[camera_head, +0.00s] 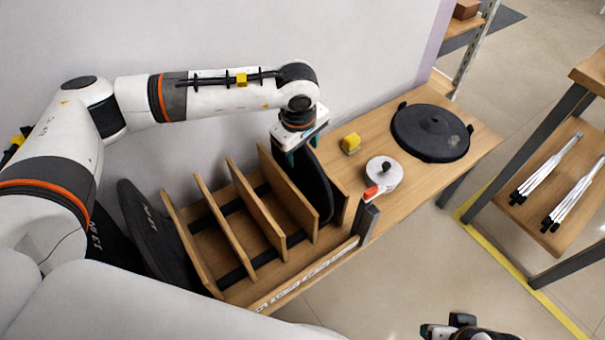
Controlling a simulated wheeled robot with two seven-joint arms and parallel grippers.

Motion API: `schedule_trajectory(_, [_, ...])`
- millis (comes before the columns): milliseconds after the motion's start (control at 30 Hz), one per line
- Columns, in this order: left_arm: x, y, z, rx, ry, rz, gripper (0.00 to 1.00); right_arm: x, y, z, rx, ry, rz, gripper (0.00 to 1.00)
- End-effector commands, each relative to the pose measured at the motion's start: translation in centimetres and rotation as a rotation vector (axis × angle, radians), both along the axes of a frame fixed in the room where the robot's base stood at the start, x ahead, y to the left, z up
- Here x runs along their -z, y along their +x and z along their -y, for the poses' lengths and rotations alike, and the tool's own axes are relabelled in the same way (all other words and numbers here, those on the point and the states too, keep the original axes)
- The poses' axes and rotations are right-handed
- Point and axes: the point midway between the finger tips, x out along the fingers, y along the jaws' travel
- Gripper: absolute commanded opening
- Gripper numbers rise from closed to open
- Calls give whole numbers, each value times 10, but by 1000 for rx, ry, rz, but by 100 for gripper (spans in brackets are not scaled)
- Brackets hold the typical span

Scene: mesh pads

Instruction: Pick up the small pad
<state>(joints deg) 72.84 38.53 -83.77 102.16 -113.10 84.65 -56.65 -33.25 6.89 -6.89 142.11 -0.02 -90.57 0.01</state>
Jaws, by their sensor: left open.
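A black round pad (319,190) stands on edge in the right slot of a wooden rack (274,207); it looks like the small pad. A larger dark pad (152,232) with white lettering leans at the rack's left end. My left gripper (301,152) is open and points down at the upper edge of the small pad. Whether its fingers straddle that edge is hard to tell. My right gripper (447,329) is partly in view at the bottom edge, away from the rack, and its jaws are not clear.
On the wooden table (372,228) right of the rack are a yellow block (351,142), a silver round device (385,173) with a red part and a black disc-shaped fixture (431,131). A shelf (560,190) with white rods stands at right. A wall runs behind the rack.

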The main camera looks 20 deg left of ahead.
Motion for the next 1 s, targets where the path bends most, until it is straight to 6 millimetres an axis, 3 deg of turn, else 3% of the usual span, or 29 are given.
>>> schedule_trajectory(167, [-1, 0, 0, 0, 0, 1, 53, 0, 0, 0, 0, 0, 0, 53])
schedule_trajectory(500, [-1, 0, 0, 0, 0, 0, 0, 0, 0, 0, 0, 0, 0, 53])
schedule_trajectory(833, [-7, 1, 0, -1, -2, 6, 0, -1, 0, 0, 0, 0, 0, 53])
schedule_trajectory(1000, [-30, 2, 0, 0, -3, 9, 0, -6, 0, 0, 0, 0, 0, 53])
